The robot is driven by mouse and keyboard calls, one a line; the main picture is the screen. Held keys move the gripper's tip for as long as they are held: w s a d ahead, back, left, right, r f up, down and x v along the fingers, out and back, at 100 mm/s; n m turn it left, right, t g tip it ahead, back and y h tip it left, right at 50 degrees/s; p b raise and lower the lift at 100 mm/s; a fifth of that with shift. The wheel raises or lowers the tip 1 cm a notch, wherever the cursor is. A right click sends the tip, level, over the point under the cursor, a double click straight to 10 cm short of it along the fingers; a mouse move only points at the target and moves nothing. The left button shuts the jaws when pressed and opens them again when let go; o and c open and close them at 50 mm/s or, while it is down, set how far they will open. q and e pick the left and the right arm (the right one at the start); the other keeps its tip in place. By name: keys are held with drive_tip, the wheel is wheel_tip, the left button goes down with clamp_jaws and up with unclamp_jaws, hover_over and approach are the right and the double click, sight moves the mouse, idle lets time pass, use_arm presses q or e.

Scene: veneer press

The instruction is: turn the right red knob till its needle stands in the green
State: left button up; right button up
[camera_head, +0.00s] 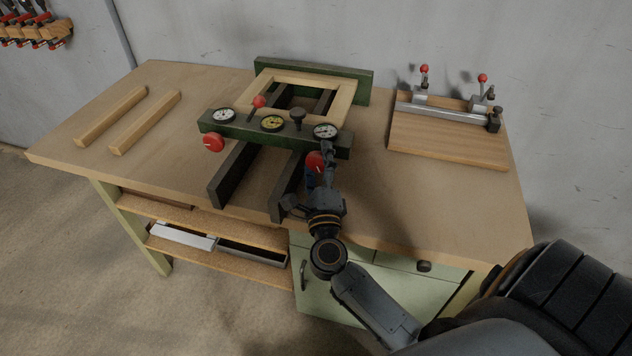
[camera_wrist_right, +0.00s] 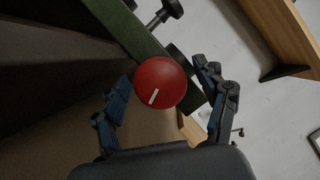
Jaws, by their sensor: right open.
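The right red knob (camera_head: 315,161) sits on the front of the green press bar (camera_head: 275,139), below the right white-faced gauge (camera_head: 325,131). The gauge's needle is too small to read. In the right wrist view the knob (camera_wrist_right: 160,83) is a round red disc with a white line near its lower edge. My right gripper (camera_head: 322,168) is at the knob; in the right wrist view its two fingers (camera_wrist_right: 170,92) are spread, one on each side of the knob, with gaps visible. My left gripper is not in view.
A left red knob (camera_head: 213,142), a left gauge (camera_head: 223,115), a yellow-faced middle gauge (camera_head: 272,123) and a dark knob (camera_head: 297,115) are on the press. A wooden frame (camera_head: 345,95) lies behind. A board with clamps (camera_head: 440,140) lies right; two wood strips (camera_head: 145,122) lie left.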

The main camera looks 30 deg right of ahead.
drive_tip(key=n+g+p, duration=0.1)
drive_tip(key=n+p, duration=0.2)
drive_tip(key=n+y+p, duration=0.1)
drive_tip(key=n+p, duration=0.1)
drive_tip(key=p, duration=0.2)
drive_tip(key=r+n+g+y+p, duration=0.1)
drive_tip(key=n+p, duration=0.2)
drive_tip(key=shift+n+g+p, duration=0.3)
drive_tip(key=shift+p, duration=0.05)
drive_tip(key=n+p, duration=0.1)
drive_tip(key=n+g, duration=0.1)
drive_tip(key=shift+f+n+p, duration=0.2)
drive_tip(key=shift+n+p, duration=0.1)
drive_tip(key=shift+p, duration=0.05)
drive_tip(key=shift+f+n+g, duration=0.1)
drive_tip(key=shift+n+g, duration=0.6)
drive_tip(key=shift+n, duration=0.1)
drive_tip(key=shift+n+g, duration=0.4)
drive_tip(key=shift+n, duration=0.4)
drive_tip(key=shift+s+a+f+n, duration=0.1)
drive_tip(key=shift+s+a+n, duration=0.05)
drive_tip(key=shift+n, duration=0.15)
drive_tip(key=b+v, duration=0.1)
drive_tip(key=v, duration=1.2)
drive_tip(key=shift+a, duration=0.3)
